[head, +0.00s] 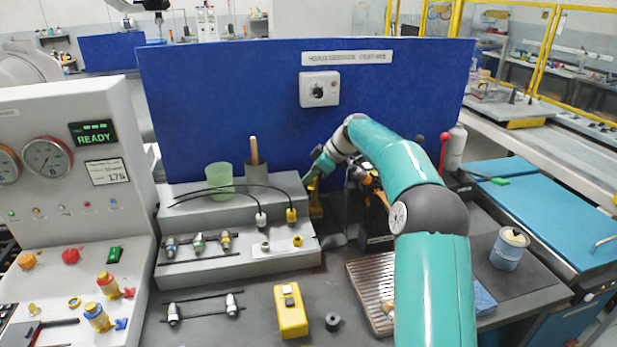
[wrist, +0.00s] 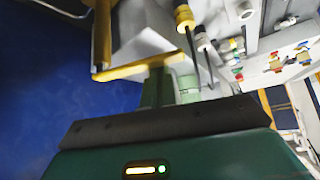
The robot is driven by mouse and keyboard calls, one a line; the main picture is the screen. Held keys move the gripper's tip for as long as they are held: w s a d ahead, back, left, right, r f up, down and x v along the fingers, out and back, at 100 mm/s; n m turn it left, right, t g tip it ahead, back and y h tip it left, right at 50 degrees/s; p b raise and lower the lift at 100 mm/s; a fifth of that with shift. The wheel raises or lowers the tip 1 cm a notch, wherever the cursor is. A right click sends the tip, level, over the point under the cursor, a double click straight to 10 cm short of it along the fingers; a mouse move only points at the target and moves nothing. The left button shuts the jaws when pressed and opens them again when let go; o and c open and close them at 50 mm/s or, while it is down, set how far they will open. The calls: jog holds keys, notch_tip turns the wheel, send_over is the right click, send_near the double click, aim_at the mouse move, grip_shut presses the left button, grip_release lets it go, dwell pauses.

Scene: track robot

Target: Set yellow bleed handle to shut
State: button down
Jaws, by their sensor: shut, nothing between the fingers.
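The yellow bleed handle (wrist: 132,69) shows in the wrist view as a yellow bar running sideways, joined at its left end to an upright yellow piece (wrist: 103,32). In the head view a yellow part (head: 316,205) stands at the right end of the grey stepped block, partly hidden by my arm. In the head view my gripper (head: 309,182) is small, just above the yellow part.
The grey stepped block (head: 200,221) holds cables, connectors, a green cup (head: 219,178) and a dark cup (head: 257,173). A blue panel (head: 230,90) rises behind. A yellow box (head: 291,318) and a ribbed tray (head: 365,290) lie in front. A control cabinet (head: 50,210) stands left.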

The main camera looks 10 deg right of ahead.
jog(key=shift+w+a, duration=0.1)
dwell(0.3)
jog(key=shift+w+a, duration=0.25)
jog(key=shift+w, duration=0.4)
